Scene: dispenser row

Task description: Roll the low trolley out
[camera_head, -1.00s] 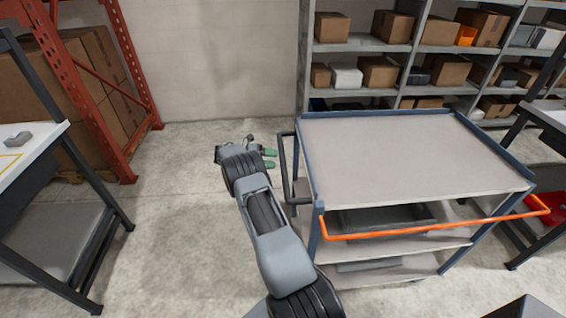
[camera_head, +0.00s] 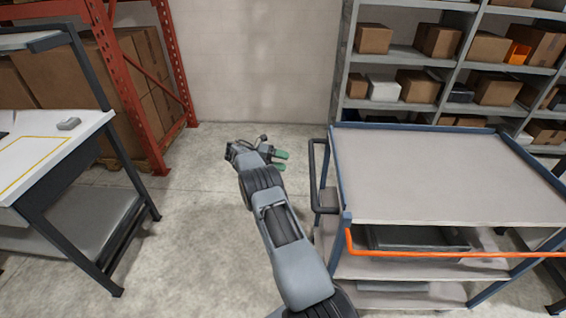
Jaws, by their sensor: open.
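The low trolley (camera_head: 450,180) stands at the right, a grey-topped cart with blue corner posts and lower shelves. An orange bar (camera_head: 440,254) runs along its near side, and a dark handle (camera_head: 313,178) is on its left end. The trolley's wheels are not in view.
A workbench (camera_head: 75,150) with a grey object (camera_head: 69,124) on top stands at the left. An orange-red rack (camera_head: 140,120) with cartons is behind it. Grey shelving (camera_head: 398,55) with boxes stands behind the trolley. Bare floor (camera_head: 190,200) lies between bench and trolley.

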